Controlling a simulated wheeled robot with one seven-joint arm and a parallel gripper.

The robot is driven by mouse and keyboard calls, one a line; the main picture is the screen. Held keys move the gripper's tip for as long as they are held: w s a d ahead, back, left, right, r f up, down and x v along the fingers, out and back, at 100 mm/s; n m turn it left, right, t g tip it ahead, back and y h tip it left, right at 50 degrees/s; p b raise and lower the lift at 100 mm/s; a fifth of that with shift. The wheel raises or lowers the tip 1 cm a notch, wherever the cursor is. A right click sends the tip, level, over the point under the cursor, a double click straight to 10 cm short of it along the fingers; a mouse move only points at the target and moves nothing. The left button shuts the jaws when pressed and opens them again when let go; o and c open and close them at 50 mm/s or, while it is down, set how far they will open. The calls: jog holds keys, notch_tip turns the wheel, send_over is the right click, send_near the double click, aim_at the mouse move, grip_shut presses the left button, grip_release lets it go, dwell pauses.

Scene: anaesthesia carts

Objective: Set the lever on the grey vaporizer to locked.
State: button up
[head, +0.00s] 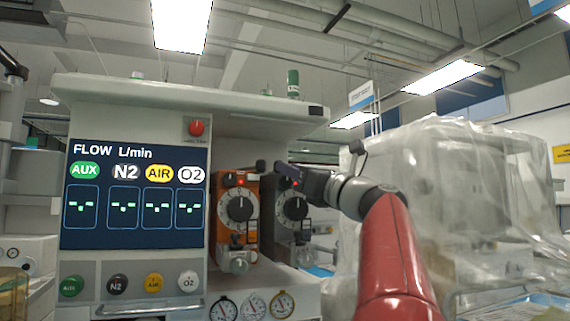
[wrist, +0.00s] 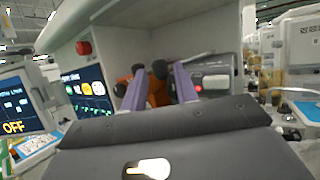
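The grey vaporizer (head: 293,232) stands right of the orange vaporizer (head: 239,190); it has a round black dial and a small red light. A dark lever knob (head: 279,167) shows at its top left, beside my gripper (head: 287,171). In the wrist view, my gripper (wrist: 160,72) has its two purple fingers apart. A black knob (wrist: 160,69) appears between the fingertips; whether either finger touches it I cannot tell. The grey vaporizer (wrist: 214,84) lies partly behind the right finger. My gripper hides part of the lever.
The flow screen (head: 135,195) and a red button (head: 196,128) are left of the vaporizers. A shelf (head: 190,95) overhangs them. Gauges (head: 253,306) sit below. A plastic-covered unit (head: 470,200) stands to the right, behind my arm.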

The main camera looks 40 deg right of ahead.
jog(key=shift+x, duration=1.15)
jog(key=shift+c, duration=0.2)
grip_shut()
